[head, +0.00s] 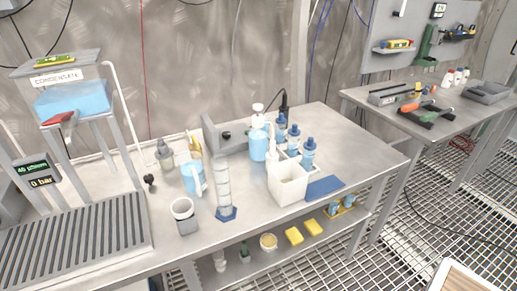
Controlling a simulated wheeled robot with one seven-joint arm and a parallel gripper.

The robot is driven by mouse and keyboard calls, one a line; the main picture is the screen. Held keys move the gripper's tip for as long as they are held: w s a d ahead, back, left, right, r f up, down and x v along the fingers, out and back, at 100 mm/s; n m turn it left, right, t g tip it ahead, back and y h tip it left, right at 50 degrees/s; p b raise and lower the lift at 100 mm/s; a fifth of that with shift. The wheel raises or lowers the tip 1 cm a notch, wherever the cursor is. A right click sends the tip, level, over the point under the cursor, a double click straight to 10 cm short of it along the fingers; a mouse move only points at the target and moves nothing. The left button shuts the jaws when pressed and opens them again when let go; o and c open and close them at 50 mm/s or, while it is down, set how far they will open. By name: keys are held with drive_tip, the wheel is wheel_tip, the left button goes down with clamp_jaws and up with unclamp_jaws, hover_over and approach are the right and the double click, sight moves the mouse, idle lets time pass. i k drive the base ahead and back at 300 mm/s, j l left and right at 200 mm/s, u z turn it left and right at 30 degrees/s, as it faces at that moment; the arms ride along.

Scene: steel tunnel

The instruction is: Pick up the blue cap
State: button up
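Three light-blue bottles with darker blue caps stand in a row at the back right of the near steel bench. The nearest blue cap (309,142) sits on the front bottle (307,158). The middle blue cap (295,130) and the rear blue cap (282,118) sit on the bottles behind it. I cannot tell which cap is meant. The lower parts of the bottles are partly hidden by a white container (288,186) in front. My gripper is not in view.
A tall measuring cylinder (223,185), a light-blue jug (192,178) and a wash bottle (259,142) stand to the left. The bench's right end is clear. A second bench (440,135) holds tools.

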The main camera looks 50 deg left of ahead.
sight(294, 131)
drive_tip(key=i+u, duration=0.1)
drive_tip(key=u, duration=0.8)
drive_tip(key=i+l+u, duration=0.15)
drive_tip(key=u, duration=0.35)
drive_tip(key=l+u, duration=0.1)
drive_tip(key=u, duration=0.35)
drive_tip(key=l+u, duration=0.15)
drive_tip(key=u, duration=0.3)
drive_tip(key=l+u, duration=0.4)
drive_tip(key=l, duration=0.15)
drive_tip(key=l+u, duration=0.35)
drive_tip(key=l, duration=0.25)
drive_tip(key=l+u, duration=0.4)
drive_tip(key=l, duration=0.2)
drive_tip(key=k+l, duration=0.1)
drive_tip(key=l, duration=0.35)
drive_tip(key=k+l, duration=0.15)
drive_tip(key=l, duration=0.3)
drive_tip(key=k+l, duration=0.1)
drive_tip(key=l, duration=0.3)
